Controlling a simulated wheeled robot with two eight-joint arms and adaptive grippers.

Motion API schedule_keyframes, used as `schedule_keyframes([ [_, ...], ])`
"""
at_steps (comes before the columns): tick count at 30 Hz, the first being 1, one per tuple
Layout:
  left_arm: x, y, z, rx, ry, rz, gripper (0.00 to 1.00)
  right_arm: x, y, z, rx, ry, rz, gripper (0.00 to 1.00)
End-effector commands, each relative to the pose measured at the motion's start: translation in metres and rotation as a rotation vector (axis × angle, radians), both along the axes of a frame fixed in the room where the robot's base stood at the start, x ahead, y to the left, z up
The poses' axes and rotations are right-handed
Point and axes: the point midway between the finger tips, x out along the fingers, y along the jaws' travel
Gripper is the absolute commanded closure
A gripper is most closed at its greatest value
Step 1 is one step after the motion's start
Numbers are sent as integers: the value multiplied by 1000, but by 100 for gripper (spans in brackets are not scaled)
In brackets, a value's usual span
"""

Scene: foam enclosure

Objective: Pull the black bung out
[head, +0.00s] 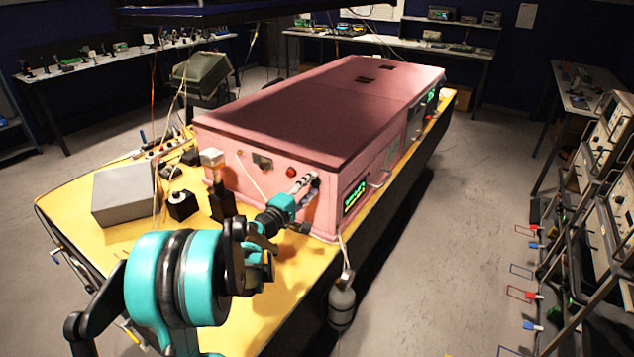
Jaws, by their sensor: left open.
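The pink foam enclosure (340,100) stands on a yellow-topped bench. On its near end face, small silver fittings (300,184) sit close to a small dark part (316,183), which may be the black bung; it is too small to be sure. My left gripper (300,212) is open, reaching from the lower left close to this end face, just below the fittings. I cannot tell whether a finger touches anything. My right gripper is not in view.
A grey box (123,195) and small black-and-white devices (182,204) stand on the yellow bench (100,250) left of my arm. A grey cylinder (342,303) hangs at the bench's right edge. Equipment racks (610,200) line the right; the floor between is clear.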

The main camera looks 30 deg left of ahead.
Motion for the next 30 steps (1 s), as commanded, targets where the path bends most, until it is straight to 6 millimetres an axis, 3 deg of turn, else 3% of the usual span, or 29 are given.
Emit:
schedule_keyframes([
  [20, 0, 0, 0, 0, 0, 0, 56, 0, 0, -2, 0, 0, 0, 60],
  [25, 0, 0, 0, 0, 0, 0, 100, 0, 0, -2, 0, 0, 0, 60],
  [30, 0, 0, 0, 0, 0, 0, 100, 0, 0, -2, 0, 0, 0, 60],
])
